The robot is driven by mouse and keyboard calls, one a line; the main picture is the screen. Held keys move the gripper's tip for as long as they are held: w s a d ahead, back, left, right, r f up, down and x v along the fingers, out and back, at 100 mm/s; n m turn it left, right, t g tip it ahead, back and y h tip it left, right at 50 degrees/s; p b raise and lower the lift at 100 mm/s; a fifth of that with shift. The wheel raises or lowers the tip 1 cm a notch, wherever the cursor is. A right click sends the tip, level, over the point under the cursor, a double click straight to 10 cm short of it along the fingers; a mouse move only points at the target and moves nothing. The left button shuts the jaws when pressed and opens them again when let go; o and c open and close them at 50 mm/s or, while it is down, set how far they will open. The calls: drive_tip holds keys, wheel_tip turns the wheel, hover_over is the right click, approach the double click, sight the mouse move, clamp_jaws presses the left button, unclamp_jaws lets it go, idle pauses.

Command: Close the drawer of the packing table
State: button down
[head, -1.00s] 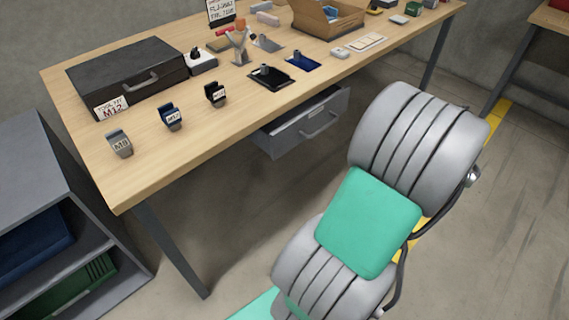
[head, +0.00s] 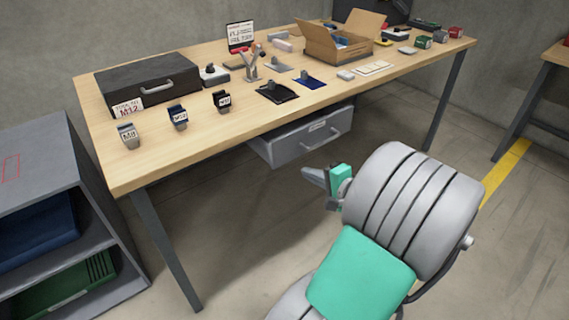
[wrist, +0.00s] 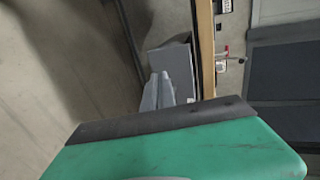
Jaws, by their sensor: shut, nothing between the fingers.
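The packing table (head: 155,160) has a light wood top and dark legs. Its grey drawer (head: 290,145) hangs under the front edge, with a bar handle (head: 322,139) on its front. In the wrist view the drawer (wrist: 165,48) sticks out past the wooden edge, so it stands partly open; its inside is hidden from the head view. My gripper (head: 308,173) is shut and empty, in front of and below the drawer, apparently apart from it. In the wrist view the fingertips (wrist: 158,84) point toward the drawer, overlapping it in the picture.
A cardboard box (head: 340,45), a black case (head: 135,84) and several small items stand on the tabletop. A grey shelf (head: 45,165) with blue and green bins stands at the left. Another table (head: 556,54) is at the right. The floor below the drawer is clear.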

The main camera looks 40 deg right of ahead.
sight(279, 152)
drive_tip(key=x, duration=0.3)
drive_tip(key=b+x, duration=0.1)
drive_tip(key=x, duration=0.3)
drive_tip(key=b+x, duration=0.1)
drive_tip(key=x, duration=0.2)
drive_tip(key=shift+w+r, duration=0.3)
drive_tip(key=shift+w, duration=0.4)
drive_tip(key=shift+w, duration=0.15)
drive_tip(key=w+p, duration=0.1)
drive_tip(key=w, duration=0.3)
drive_tip(key=shift+w+r+p, duration=0.1)
drive_tip(key=shift+w+p, duration=0.15)
drive_tip(key=shift+p, duration=0.15)
drive_tip(key=shift+r, duration=0.1)
drive_tip(key=shift+s, duration=0.1)
